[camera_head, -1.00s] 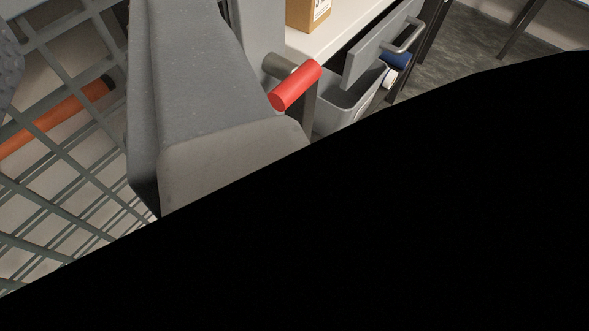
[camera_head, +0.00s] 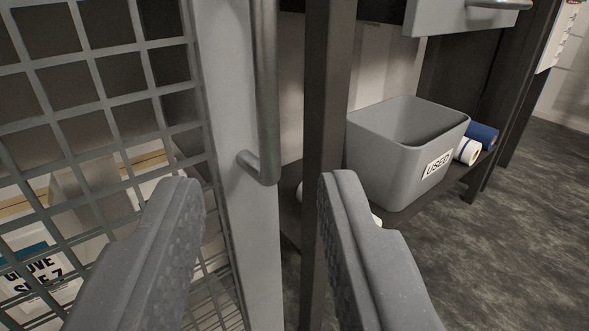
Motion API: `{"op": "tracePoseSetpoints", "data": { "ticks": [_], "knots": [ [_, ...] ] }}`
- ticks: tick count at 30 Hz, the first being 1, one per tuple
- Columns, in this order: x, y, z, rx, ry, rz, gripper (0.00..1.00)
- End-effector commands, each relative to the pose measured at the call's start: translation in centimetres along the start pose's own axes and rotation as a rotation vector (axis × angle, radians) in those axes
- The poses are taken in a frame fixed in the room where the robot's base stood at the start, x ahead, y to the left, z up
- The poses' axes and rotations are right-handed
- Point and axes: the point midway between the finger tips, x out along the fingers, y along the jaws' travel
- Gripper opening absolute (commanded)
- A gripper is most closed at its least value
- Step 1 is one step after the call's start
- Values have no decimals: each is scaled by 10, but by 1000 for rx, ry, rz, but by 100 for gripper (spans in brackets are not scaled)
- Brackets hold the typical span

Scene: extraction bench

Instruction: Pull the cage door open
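The cage door is a grey wire grid with a flat pale-grey upright (camera_head: 230,190) along its right edge. A metal bar handle (camera_head: 264,80) runs vertically on this upright and bends back into it at its lower end; its top runs out of view. My gripper (camera_head: 262,185) is open, its two dark padded fingers spread either side of the upright. The handle's lower end lies between the fingertips in the picture, and nothing is gripped. I cannot tell how far the fingertips are from the handle, or whether the door stands ajar.
Behind the mesh, at the lower left, is a box labelled for gloves (camera_head: 40,275). Right of the door stands a dark bench leg (camera_head: 328,100). Floor is clear at right.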

Motion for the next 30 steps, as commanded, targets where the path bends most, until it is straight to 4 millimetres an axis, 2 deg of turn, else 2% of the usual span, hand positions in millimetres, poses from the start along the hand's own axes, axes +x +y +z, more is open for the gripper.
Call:
{"op": "tracePoseSetpoints", "data": {
  "ticks": [5, 30],
  "knots": [
    [7, 0, 3, 0, 4, -3, 32],
    [107, -2, 4, 1, 3, -6, 32]
  ]
}}
